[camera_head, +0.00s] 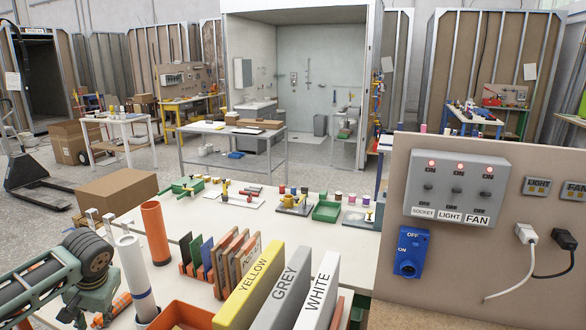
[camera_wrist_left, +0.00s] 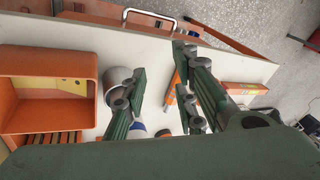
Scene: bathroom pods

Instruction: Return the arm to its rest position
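My left arm (camera_head: 90,260) comes in at the lower left of the head view, over the near left end of the white workbench (camera_head: 190,217). In the left wrist view my left gripper (camera_wrist_left: 158,95) is open, with its two green fingers spread apart. An orange tool (camera_wrist_left: 171,90) shows between the fingers, lower down on the bench. I see nothing held. The fingers are not clearly visible in the head view. My right arm and gripper are in neither view.
Near the arm stand a white tube (camera_head: 136,276) and an orange tube (camera_head: 156,233). Yellow, grey and white labelled binders (camera_head: 285,285) stand to the right. An orange bin (camera_wrist_left: 90,67) lies left of the fingers. A switch panel (camera_head: 458,188) stands at right.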

